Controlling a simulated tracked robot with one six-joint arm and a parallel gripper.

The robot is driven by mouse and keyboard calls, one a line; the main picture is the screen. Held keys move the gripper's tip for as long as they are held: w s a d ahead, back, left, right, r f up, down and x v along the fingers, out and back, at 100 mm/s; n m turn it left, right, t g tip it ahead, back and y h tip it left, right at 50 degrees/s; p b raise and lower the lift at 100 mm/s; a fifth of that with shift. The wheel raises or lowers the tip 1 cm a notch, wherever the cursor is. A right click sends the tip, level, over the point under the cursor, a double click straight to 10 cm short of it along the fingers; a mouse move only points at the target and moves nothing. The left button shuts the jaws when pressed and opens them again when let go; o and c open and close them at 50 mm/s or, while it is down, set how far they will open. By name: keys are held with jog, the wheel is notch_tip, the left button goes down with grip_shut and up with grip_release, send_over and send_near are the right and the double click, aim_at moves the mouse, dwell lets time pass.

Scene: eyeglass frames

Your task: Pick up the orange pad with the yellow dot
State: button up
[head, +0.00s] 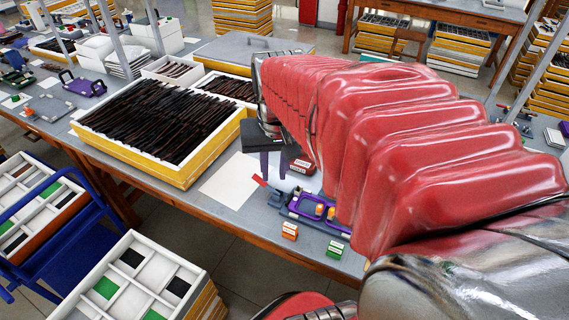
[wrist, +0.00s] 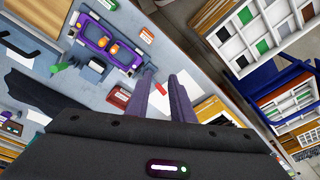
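A purple fixture (head: 300,203) lies on the bench in the head view, with two small orange pads (head: 319,210) (head: 331,213) on it. In the wrist view the fixture (wrist: 88,39) is at upper left, its orange pads (wrist: 103,42) (wrist: 112,50) side by side inside. No yellow dot can be made out on either. My gripper (head: 274,168) hangs above the bench, left of and behind the fixture in the head view.
Orange (head: 290,230) and green (head: 335,249) boxes stand at the bench's front edge. A red box (head: 302,167) is near my gripper. A white sheet (head: 232,180) lies flat at left, beside a yellow-sided tray (head: 180,175) of dark frames. A compartment tray (head: 137,283) stands below, off the bench.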

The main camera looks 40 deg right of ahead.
jog(key=s+d+f+m+g+y, duration=0.1)
jog(key=s+d+f+m, duration=0.1)
jog(key=d, duration=0.7)
jog(key=s+d+f+m+g+y, duration=0.1)
jog(key=s+d+f+m, duration=0.2)
jog(key=d, duration=0.6)
notch_tip(320, 180, down, 3)
jog(key=shift+s+d+r+m+g, duration=0.1)
jog(key=shift+s+d+m+g, duration=0.2)
jog(key=shift+m, duration=0.7)
jog(key=shift+a, duration=0.1)
jog(key=f, duration=0.5)
jog(key=a+f, duration=0.1)
jog(key=f, duration=0.2)
jog(key=shift+s+a+f, duration=0.1)
jog(key=shift+s+f, duration=0.15)
jog(key=shift+s+a+f, duration=0.1)
jog(key=shift+a+f, duration=0.05)
jog(key=shift+f, duration=0.7)
jog(key=shift+s+a+f, duration=0.1)
jog(key=shift+a+f, duration=0.1)
jog(key=shift+f, duration=0.65)
jog(key=shift+a+f, duration=0.15)
jog(key=shift+f, duration=0.7)
jog(key=shift+c, duration=0.5)
